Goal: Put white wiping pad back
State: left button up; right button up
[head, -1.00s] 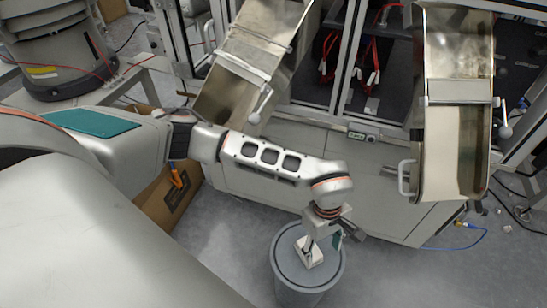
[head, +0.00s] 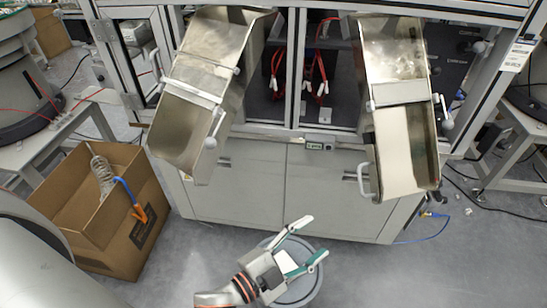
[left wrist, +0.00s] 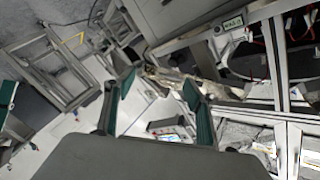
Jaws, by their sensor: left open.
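The white wiping pad (head: 286,262) lies on the lid of a round grey bin (head: 302,291) at the bottom centre of the head view. My left gripper (head: 311,238) is open in front of it in the picture, its two teal-lined fingers spread apart with nothing between the tips. The pad shows in the gap near the base of the fingers; it appears to lie beneath the gripper, apart from it. In the left wrist view my left gripper (left wrist: 160,86) is open and empty, and the pad is not visible. My right gripper is out of view.
A grey machine cabinet (head: 290,195) with two metal chutes, left (head: 205,95) and right (head: 402,110), stands behind the bin. An open cardboard box (head: 105,225) holding a coiled hose stands at the left. The floor right of the bin is clear.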

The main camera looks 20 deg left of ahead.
pick_arm(q)
jog(key=s+a+f+n+g+y, duration=0.55)
jog(key=s+a+f+n, duration=0.35)
jog(key=s+a+f, duration=0.45)
jog(key=shift+n+t, duration=0.35)
jog(key=shift+n, duration=0.05)
jog(key=r+p, duration=0.1)
jog(key=p, duration=0.1)
jog(key=w+r+p, duration=0.1)
jog(key=p, duration=0.2)
jog(key=d+r+p, duration=0.1)
jog(key=p, duration=0.2)
jog(key=shift+w+d+r, duration=0.1)
jog(key=shift+w+r, duration=0.05)
jog(key=shift+r, duration=0.15)
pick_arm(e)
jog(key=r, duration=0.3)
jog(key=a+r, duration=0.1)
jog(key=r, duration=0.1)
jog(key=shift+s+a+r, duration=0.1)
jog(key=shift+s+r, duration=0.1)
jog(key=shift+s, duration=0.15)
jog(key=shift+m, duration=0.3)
